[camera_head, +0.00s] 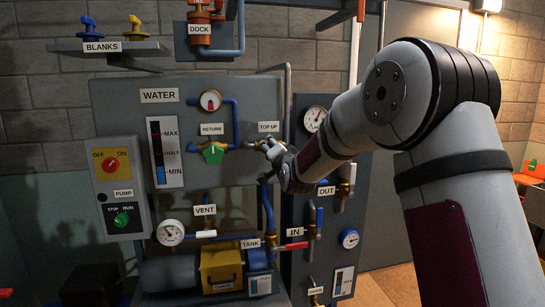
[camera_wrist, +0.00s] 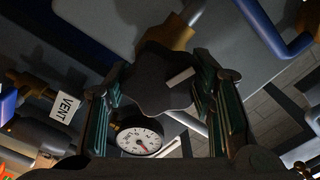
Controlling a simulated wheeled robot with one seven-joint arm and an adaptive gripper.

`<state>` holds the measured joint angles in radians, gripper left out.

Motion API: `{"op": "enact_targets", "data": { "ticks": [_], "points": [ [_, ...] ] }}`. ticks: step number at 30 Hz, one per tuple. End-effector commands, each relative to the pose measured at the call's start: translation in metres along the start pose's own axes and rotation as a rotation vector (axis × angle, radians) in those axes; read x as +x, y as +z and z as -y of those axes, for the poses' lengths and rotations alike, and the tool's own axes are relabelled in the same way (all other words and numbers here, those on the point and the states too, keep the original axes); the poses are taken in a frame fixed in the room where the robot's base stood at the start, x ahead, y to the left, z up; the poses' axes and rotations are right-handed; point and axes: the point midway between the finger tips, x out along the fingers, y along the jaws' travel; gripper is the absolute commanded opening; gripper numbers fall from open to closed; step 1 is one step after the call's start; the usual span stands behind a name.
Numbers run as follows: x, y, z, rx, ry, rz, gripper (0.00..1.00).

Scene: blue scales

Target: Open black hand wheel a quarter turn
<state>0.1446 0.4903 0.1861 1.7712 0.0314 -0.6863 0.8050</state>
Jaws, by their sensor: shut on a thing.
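The black hand wheel (camera_wrist: 158,82) shows large in the wrist view, a lobed knob with a pale pointer mark on its face, running towards the right. It sits in front of a brass valve body (camera_wrist: 180,35). My gripper (camera_wrist: 160,78) has one finger on each side of the wheel and is shut on it. In the head view my gripper (camera_head: 277,158) is at the panel just below the TOP UP label (camera_head: 269,127). There it hides the wheel, so I cannot see it apart from the fingers.
A green valve knob (camera_head: 213,152) under the RETURN label is close on the left. A pressure gauge (camera_head: 315,117) and the OUT and IN pipes stand to the right. A dial gauge (camera_wrist: 138,141) shows beyond the fingers.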

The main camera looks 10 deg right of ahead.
Motion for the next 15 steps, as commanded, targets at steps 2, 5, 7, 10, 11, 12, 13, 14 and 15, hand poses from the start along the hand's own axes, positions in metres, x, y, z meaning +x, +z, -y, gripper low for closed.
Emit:
{"op": "enact_targets", "data": {
  "ticks": [2,5,7,10,11,12,13,14,15],
  "points": [
    [0.0013,0.0026,-0.0021,-0.062,0.001,0.002,0.22],
    [0.0011,0.0023,-0.0018,-0.134,0.001,0.002,0.22],
    [0.0010,0.0023,-0.0014,-0.177,0.000,0.002,0.22],
    [0.0009,0.0020,-0.0017,-0.230,0.002,0.002,0.22],
    [0.0007,0.0018,-0.0016,-0.243,0.002,0.002,0.22],
    [0.0006,0.0018,-0.0015,-0.259,0.002,0.002,0.22],
    [0.0005,0.0018,-0.0014,-0.270,0.002,0.002,0.22],
    [0.0004,0.0018,-0.0014,-0.279,0.002,0.003,0.22],
    [0.0003,0.0018,-0.0015,-0.290,0.003,0.003,0.22]
  ]
}}
